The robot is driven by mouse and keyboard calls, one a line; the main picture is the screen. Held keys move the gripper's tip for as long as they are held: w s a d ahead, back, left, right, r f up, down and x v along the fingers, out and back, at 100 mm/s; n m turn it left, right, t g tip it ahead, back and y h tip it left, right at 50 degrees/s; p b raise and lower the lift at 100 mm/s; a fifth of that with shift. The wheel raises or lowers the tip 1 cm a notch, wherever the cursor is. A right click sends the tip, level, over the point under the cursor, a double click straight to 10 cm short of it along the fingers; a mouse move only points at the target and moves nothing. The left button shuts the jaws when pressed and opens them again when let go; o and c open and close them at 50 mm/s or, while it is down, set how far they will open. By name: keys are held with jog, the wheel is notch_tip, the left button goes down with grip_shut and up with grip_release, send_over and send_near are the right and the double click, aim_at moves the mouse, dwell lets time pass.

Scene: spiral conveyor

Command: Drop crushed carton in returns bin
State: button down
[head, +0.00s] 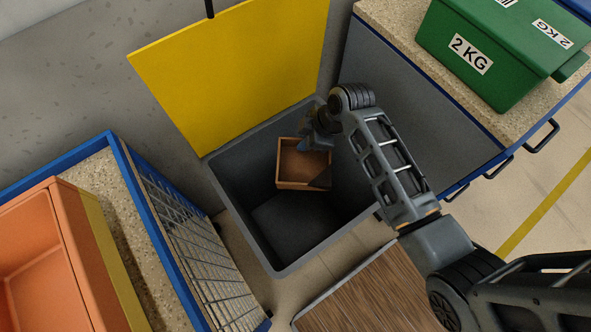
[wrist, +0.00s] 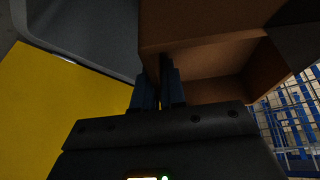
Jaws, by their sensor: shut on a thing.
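The carton (head: 302,165) is a brown open-topped box with a dark patch at one corner. It hangs over the mouth of the grey returns bin (head: 282,268), within the bin's outline in the head view. The bin's yellow lid (head: 240,65) stands open behind it. My gripper (head: 318,143) is shut on one wall of the carton. In the wrist view the gripper (wrist: 165,90) pinches the wall of the carton (wrist: 215,25). I cannot tell how far the carton is above or below the rim.
A wire-sided blue-framed stand (head: 175,235) with an orange container (head: 45,260) is at the left. A counter (head: 385,15) with a green box marked 2 KG (head: 490,60) is at the upper right. A wood-topped surface (head: 370,295) lies in front of the bin.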

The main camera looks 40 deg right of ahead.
jog(key=shift+r+n, duration=0.4)
notch_tip(320, 180, down, 6)
jog(key=b, duration=0.5)
jog(key=shift+b, duration=0.3)
jog(key=shift+r, duration=0.1)
jog(key=c, duration=1.1)
grip_release()
jog(key=shift+p+v, duration=0.4)
jog(key=shift+v, duration=3.5)
jog(key=shift+d, duration=0.15)
